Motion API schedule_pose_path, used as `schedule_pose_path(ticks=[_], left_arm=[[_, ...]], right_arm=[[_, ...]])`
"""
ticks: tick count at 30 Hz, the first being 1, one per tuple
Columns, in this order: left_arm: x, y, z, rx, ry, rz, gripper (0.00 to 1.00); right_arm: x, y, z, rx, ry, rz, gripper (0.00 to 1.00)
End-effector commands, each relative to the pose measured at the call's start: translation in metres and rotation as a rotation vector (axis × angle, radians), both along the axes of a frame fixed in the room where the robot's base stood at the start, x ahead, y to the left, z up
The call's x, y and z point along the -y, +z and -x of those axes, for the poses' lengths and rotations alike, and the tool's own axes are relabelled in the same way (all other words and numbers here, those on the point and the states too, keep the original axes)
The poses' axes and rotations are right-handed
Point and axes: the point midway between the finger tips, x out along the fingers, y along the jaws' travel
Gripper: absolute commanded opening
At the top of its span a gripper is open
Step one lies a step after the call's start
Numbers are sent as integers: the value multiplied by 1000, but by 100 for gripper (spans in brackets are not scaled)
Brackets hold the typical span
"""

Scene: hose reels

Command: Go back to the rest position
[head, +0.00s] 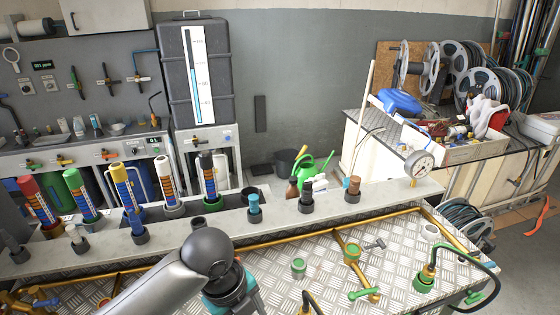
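One of my arms, a smooth silver-grey link with a dark rounded joint, enters from the bottom edge left of centre and reaches over the metal bench (330,262). It ends near a dark ring with teal parts at the bottom edge, and I cannot tell whether the teal belongs to a fitting behind it. No gripper fingers show there. No second arm or gripper shows.
The bench's back ledge carries several coloured tubes, such as a green one (80,190), and a pressure gauge (419,166). A green valve with a hose (425,277) stands at the right. Hose reels (460,70) stand behind.

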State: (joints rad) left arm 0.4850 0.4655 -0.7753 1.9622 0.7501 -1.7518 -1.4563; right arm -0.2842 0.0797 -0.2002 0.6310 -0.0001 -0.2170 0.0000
Motion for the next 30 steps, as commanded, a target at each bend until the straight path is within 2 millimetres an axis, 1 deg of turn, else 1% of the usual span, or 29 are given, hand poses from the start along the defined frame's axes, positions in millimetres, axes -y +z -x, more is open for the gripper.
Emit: schedule_pose_path(ticks=[1, 3, 5, 7, 9, 11, 14, 18, 21, 30], left_arm=[[8, -5, 10, -10, 82, 39, 63], [15, -9, 19, -19, 227, 87, 63], [18, -12, 26, -28, 361, 129, 63], [19, -15, 35, -42, 523, 175, 63], [17, -18, 43, -60, 691, 215, 63], [14, -20, 50, -75, 841, 247, 63], [2, -25, 63, -103, 1096, 289, 63], [-23, -31, 83, -127, 1453, 327, 63], [-43, -34, 97, -129, 1669, 340, 63], [-98, -39, 140, -82, 2160, 335, 63]], right_arm=[[0, 0, -6, 9, 0, -1, 50], [0, 0, -6, 8, 0, -1, 50], [0, 0, 0, -1, 0, 0, 50], [1, -1, 10, -16, 0, 1, 50], [1, -1, 19, -30, 0, 3, 50], [1, -1, 23, -38, 0, 3, 50], [1, -1, 24, -40, 0, 4, 50], [1, -1, 24, -39, -1, 3, 50], [1, -1, 22, -37, -1, 3, 50], [1, -1, 19, -31, -1, 3, 50]])
